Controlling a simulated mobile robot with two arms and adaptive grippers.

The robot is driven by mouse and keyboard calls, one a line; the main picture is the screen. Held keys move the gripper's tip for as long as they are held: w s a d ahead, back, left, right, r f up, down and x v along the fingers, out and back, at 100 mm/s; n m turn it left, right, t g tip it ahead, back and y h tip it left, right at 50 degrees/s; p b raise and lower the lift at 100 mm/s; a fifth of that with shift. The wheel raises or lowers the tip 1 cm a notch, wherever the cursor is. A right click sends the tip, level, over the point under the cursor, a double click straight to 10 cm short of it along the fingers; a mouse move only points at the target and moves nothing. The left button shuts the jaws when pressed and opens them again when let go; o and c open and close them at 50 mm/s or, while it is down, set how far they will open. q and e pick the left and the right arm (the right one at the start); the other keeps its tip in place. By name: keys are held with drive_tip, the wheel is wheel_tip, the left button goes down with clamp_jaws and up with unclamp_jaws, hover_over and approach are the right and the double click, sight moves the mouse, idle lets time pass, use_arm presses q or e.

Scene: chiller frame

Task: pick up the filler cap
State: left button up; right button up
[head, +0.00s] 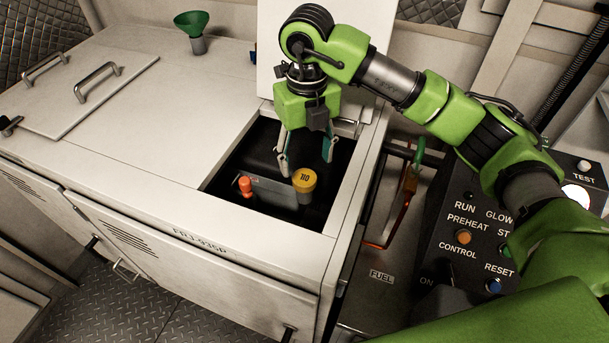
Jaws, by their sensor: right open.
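The filler cap (304,180) is a round yellow cap with dark lettering on top. It sits on a lighter neck inside the dark open bay (270,140) of the white cabinet. My right gripper (305,164) points down into the bay with its fingers spread. It is empty, and its fingertips appear just above and to either side of the cap. I cannot tell whether they touch it. My left gripper is not in view.
An orange-red knob (246,187) and a grey plate (268,189) stand left of the cap. The bay's rim surrounds them. A raised white lid (275,40) is behind my gripper. A green funnel (192,22) is at the back left; a control panel (465,235) is right.

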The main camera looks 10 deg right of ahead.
sight(304, 177)
drive_tip(key=f+p, duration=0.2)
drive_tip(key=f, duration=0.2)
drive_tip(key=shift+a+f, duration=0.1)
drive_tip(key=shift+a, duration=0.1)
drive_tip(key=shift+f, duration=0.4)
drive_tip(key=c, duration=1)
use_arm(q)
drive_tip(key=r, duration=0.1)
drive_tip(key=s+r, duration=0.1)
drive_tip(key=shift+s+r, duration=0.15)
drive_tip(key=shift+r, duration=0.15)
use_arm(e)
drive_tip(key=shift+o, duration=0.2)
drive_tip(key=shift+r, duration=0.1)
